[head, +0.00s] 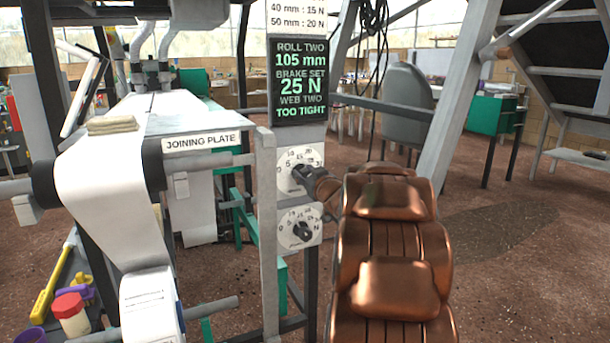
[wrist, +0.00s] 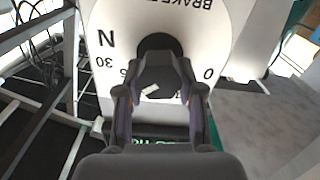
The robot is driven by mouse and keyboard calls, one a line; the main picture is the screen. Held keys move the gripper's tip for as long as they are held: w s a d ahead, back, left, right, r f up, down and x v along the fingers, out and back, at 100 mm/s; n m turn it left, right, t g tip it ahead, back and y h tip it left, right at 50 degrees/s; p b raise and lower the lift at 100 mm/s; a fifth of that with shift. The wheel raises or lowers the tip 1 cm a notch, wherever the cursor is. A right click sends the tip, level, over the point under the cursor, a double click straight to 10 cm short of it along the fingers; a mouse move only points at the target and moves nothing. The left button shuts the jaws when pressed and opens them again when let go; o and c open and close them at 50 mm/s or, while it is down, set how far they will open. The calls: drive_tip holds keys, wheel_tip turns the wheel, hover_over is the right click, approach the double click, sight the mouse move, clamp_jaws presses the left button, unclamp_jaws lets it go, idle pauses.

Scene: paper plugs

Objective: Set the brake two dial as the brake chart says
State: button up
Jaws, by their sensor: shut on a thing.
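The upper dial (head: 298,160) is a white plate with a dark knob and a scale in N, under the display. In the wrist view this dial (wrist: 120,22) appears upside down, with "BRAKE T", 0, 30 and N readable. My gripper (head: 314,182) is at the upper dial, and in the wrist view my gripper (wrist: 160,95) is shut on its dark knob (wrist: 160,43). A small pale mark shows between the fingers; I cannot tell the exact setting. The brake chart (head: 297,15) is cut off at the top; lines "40 mm : 15 N" and "50 mm : 20 N" show.
The display (head: 298,80) reads roll two 105 mm, brake set 25 N, web two too tight. A lower dial (head: 298,228) sits below. The joining plate (head: 190,115) and white paper web (head: 105,200) stand left. A grey post (head: 266,230) stands close left of the dials.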

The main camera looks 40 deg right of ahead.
drive_tip(key=shift+c, duration=0.5)
drive_tip(key=shift+n, duration=0.3)
drive_tip(key=shift+f+n, duration=0.1)
drive_tip(key=shift+n, duration=0.9)
drive_tip(key=n, duration=0.4)
drive_tip(key=shift+a+f+n, duration=0.15)
drive_tip(key=shift+n, duration=0.15)
drive_tip(key=n+b, duration=0.1)
drive_tip(key=n, duration=0.2)
drive_tip(key=shift+w+a+f+n, duration=0.1)
drive_tip(key=shift+n, duration=0.2)
drive_tip(key=shift+n+b, duration=0.5)
drive_tip(key=shift+n, duration=1.4)
drive_tip(key=o, duration=1.2)
drive_tip(key=shift+c, duration=0.2)
